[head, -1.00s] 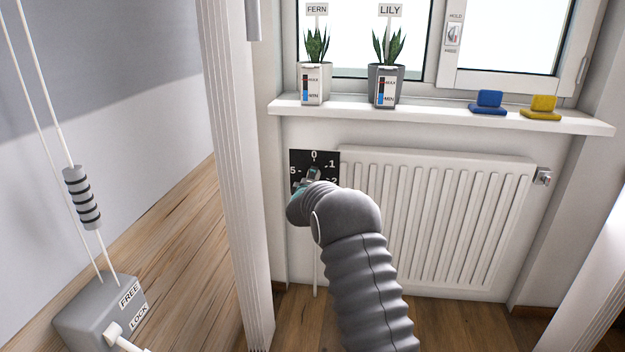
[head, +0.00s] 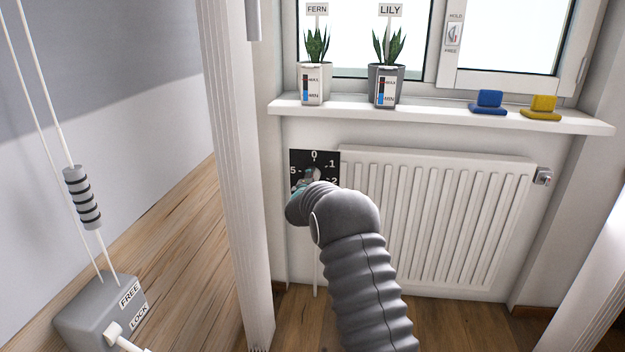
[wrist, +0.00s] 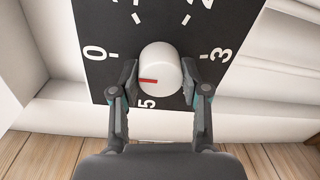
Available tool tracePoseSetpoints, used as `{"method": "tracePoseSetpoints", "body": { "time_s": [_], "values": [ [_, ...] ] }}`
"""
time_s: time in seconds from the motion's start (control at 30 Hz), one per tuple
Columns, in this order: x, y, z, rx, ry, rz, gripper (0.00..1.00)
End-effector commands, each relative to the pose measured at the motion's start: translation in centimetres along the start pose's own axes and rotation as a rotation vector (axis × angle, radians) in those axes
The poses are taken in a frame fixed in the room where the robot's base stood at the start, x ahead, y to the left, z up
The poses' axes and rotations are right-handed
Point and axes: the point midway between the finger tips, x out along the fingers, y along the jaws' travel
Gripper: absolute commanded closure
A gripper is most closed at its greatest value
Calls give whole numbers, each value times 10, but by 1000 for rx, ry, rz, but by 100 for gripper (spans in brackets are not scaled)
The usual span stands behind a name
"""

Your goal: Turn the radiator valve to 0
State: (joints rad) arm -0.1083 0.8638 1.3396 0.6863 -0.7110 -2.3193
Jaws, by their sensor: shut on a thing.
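The radiator valve is a white round knob (wrist: 160,72) with a red mark on a black numbered dial plate (wrist: 98,82). In the wrist view, 0 is at the left, 3 at the right and 5 at the bottom. The red mark points left, a little below the 0 tick, on the side toward 5. My gripper (wrist: 160,88) is shut on the knob, one finger on each side. In the head view, the dial plate (head: 300,158) has 0 at the top, and my gripper and wrist hide most of the knob.
The white radiator (head: 440,215) stands right of the dial, under a sill (head: 440,115) with two potted plants, a blue block (head: 488,103) and a yellow block (head: 541,107). A white post (head: 232,180) stands left of my arm. A grey box (head: 100,310) with cords is lower left.

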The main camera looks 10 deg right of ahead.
Motion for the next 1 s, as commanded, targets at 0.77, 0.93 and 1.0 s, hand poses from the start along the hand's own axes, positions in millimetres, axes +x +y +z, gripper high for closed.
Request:
{"method": "tracePoseSetpoints", "body": {
  "time_s": [0.77, 0.93, 1.0],
  "values": [
    [-11, 0, 0, -1, 0, -1, 29],
    [-37, 1, 0, -1, 2, -1, 29],
    [-50, 1, -1, -2, 2, 0, 29]
  ]
}}
